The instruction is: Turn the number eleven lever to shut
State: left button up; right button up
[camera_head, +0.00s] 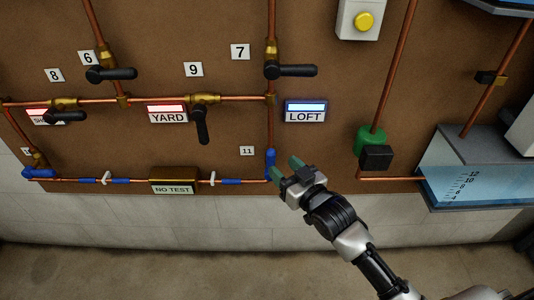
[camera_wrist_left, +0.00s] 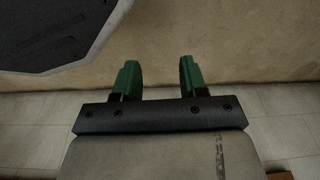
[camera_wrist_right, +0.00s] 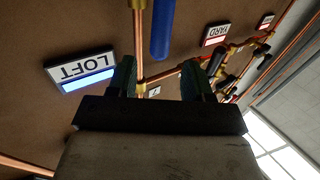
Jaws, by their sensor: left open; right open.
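The number eleven lever (camera_head: 270,160) is a blue handle by the white 11 tag (camera_head: 247,151). It lies roughly in line with the vertical copper pipe, at the lower right corner of the pipework. My right gripper (camera_head: 285,167) is open, its green fingertips close to the right of the lever. In the right wrist view the blue handle (camera_wrist_right: 162,30) reaches down toward the gap between the fingers; I cannot tell whether they touch it. My left gripper (camera_wrist_left: 158,63) is open and empty, facing a plain wall; it is out of the head view.
The lit LOFT sign (camera_head: 305,111) is above my right gripper. The number seven lever (camera_head: 292,70) and number nine lever (camera_head: 202,125) have black handles. The NO TEST box (camera_head: 174,181) sits left on the lower pipe. A green valve body (camera_head: 370,141) and a water tank (camera_head: 470,178) stand right.

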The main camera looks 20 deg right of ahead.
aim_at(274, 158)
jog(key=x, duration=0.6)
jog(key=shift+w+b, duration=0.2)
jog(key=shift+b, duration=0.1)
pick_arm(q)
jog(key=shift+w+d+r, duration=0.15)
jog(key=shift+w+r, duration=0.8)
jog(key=shift+r, duration=0.1)
pick_arm(e)
jog(key=shift+x, duration=0.8)
jog(key=shift+f, duration=0.1)
jog(key=shift+c, duration=0.2)
grip_shut()
